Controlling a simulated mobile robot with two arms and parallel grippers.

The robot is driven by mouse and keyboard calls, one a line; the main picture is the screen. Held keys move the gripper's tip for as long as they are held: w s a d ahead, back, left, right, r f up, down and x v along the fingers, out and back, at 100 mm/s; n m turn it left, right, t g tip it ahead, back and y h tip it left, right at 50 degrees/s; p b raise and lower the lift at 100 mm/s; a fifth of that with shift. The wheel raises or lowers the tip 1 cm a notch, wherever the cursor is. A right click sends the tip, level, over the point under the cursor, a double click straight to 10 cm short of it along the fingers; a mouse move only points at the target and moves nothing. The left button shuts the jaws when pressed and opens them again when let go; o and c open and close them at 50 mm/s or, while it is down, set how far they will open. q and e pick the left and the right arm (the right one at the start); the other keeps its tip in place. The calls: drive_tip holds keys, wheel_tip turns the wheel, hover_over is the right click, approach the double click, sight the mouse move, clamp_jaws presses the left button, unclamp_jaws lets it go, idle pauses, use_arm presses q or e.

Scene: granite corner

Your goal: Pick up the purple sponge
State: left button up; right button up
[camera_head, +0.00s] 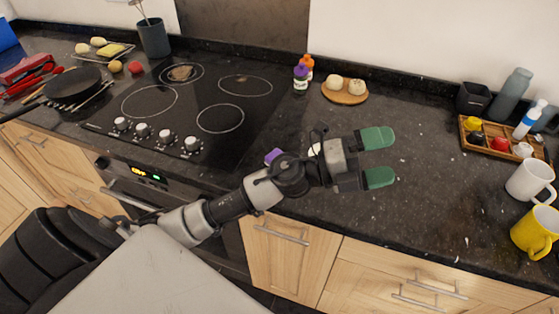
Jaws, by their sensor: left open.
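A small purple patch, which looks like the purple sponge (273,156), shows on the dark granite counter right of the cooktop. Most of it is hidden behind my left forearm and wrist. My left gripper (378,158) is open and empty, with its two green fingertips apart. It is over the counter to the right of the sponge and points right, away from it. A small pale object (314,150) shows partly behind the wrist. My right gripper is not in view.
A black cooktop (220,95) lies left of the sponge. Two bottles (301,77) and a round wooden board (345,97) stand at the back. A wooden tray (481,147), a white mug (531,180) and a yellow mug (536,231) are at the right. The counter's middle is clear.

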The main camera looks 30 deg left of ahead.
use_arm(q)
wheel_tip(320, 180, down, 4)
drive_tip(key=m+g+y, duration=0.2)
drive_tip(key=m+g, duration=0.5)
drive_tip(key=m, duration=0.1)
drive_tip(key=g+y, duration=0.5)
drive_tip(key=y, duration=1.1)
approach(279, 157)
drive_tip(key=shift+s, duration=0.5)
wheel_tip(279, 157, down, 5)
drive_tip(key=shift+r+p, duration=0.15)
drive_tip(key=shift+p, duration=0.4)
drive_tip(key=shift+w+d+f+p, duration=0.1)
drive_tip(key=shift+f+p, duration=0.3)
drive_tip(key=shift+f, duration=0.2)
wheel_tip(279, 157, down, 4)
drive_tip(key=shift+w+f+p, duration=0.15)
drive_tip(key=shift+w+p, duration=0.05)
drive_tip(key=shift+p, duration=0.4)
